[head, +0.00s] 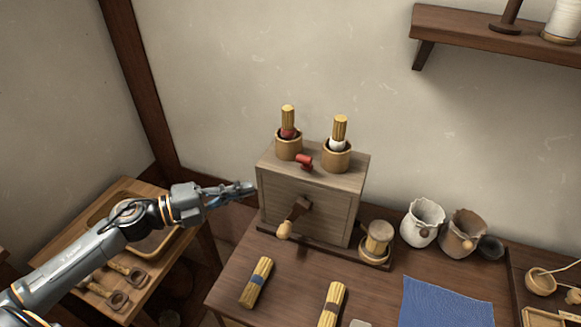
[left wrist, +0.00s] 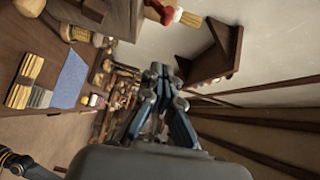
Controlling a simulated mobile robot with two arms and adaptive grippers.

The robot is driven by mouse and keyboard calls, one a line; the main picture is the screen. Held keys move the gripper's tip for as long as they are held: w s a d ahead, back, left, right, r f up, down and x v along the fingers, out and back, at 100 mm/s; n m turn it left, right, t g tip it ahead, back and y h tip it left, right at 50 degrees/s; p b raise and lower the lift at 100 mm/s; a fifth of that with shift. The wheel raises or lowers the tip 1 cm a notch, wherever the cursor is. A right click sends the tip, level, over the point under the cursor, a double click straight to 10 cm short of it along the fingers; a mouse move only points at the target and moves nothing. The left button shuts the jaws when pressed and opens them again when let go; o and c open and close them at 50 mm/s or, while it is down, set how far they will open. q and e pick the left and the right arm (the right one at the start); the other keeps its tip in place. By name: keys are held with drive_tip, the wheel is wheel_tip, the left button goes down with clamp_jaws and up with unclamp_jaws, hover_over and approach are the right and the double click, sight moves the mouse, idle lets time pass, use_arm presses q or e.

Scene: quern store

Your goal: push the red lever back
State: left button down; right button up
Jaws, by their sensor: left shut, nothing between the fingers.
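The red lever (head: 304,161) is a short red knob on top of a grey-brown wooden box (head: 335,211), between two cups. The left cup (head: 289,150) holds a red-banded bundle, the right cup (head: 336,160) a white-banded one. My left gripper (head: 247,188) is at the box's left side, lower than the lever and apart from it. Its fingers are together and empty; they also show in the left wrist view (left wrist: 158,76). At that view's top edge is a red and white patch; I cannot tell whether the lever is in it. My right gripper is not in view.
A crank handle (head: 295,217) sticks out from the box's front. Straw bundles (head: 257,283), a wooden spool (head: 377,240), sacks (head: 422,222) and a blue cloth (head: 445,303) lie on the table. A wall shelf (head: 465,30) is at upper right. Wall space above the box is clear.

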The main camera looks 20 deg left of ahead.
sight(306, 163)
use_arm(q)
drive_tip(key=shift+w+a+p+x, duration=0.35)
drive_tip(key=shift+p+x, duration=0.25)
drive_tip(key=shift+x, duration=1.55)
drive_tip(key=shift+w+a+p+x, duration=0.35)
drive_tip(key=shift+p+x, duration=0.2)
drive_tip(key=shift+x, duration=1.55)
drive_tip(key=shift+w+a+p+x, duration=0.35)
drive_tip(key=shift+p+x, duration=0.25)
drive_tip(key=shift+x, duration=1.55)
